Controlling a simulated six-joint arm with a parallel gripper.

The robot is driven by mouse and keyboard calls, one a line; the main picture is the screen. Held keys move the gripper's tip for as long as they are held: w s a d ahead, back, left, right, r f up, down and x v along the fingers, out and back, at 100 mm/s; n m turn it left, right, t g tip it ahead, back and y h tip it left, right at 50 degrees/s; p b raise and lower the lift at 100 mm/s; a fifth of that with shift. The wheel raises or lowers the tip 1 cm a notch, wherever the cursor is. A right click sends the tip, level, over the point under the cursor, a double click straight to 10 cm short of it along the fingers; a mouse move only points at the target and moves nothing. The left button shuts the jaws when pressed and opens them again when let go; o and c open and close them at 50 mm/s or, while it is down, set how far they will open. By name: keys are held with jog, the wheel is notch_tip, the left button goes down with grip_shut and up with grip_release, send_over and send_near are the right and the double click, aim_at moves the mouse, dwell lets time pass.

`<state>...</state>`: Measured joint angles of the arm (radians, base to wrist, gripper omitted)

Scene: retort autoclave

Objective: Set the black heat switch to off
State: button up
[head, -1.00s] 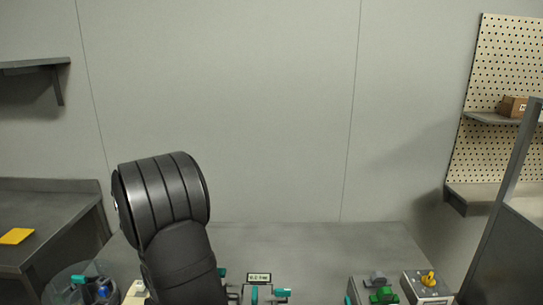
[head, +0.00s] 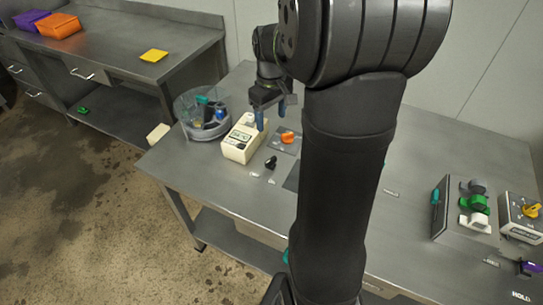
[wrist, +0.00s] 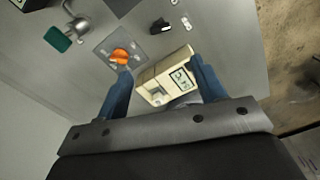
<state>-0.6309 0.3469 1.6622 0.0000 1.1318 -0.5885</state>
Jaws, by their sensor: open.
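The black heat switch (head: 271,162) is a small dark knob on the metal table, in front of the cream box and left of the arm. It also shows near the top of the wrist view (wrist: 160,26), with a pale mark on it. Which setting it points to is too small to read. My gripper (head: 271,113) is open and empty, with blue fingers pointing down. It is above and behind the switch, near the cream box and the orange knob, and apart from the switch. In the wrist view my fingers (wrist: 160,68) frame the cream box.
A cream box with a display (head: 241,145) stands beside the switch. An orange knob (head: 288,138) sits on a grey plate behind it. A clear round bin (head: 185,128) is at the left. Green (head: 475,203) and yellow (head: 531,211) controls are at the right. My arm hides the table's middle.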

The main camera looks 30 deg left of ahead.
aim_at(271, 160)
notch_tip(271, 160, down, 17)
jog(key=shift+f, duration=0.1)
dwell(0.4)
jog(key=shift+c, duration=0.2)
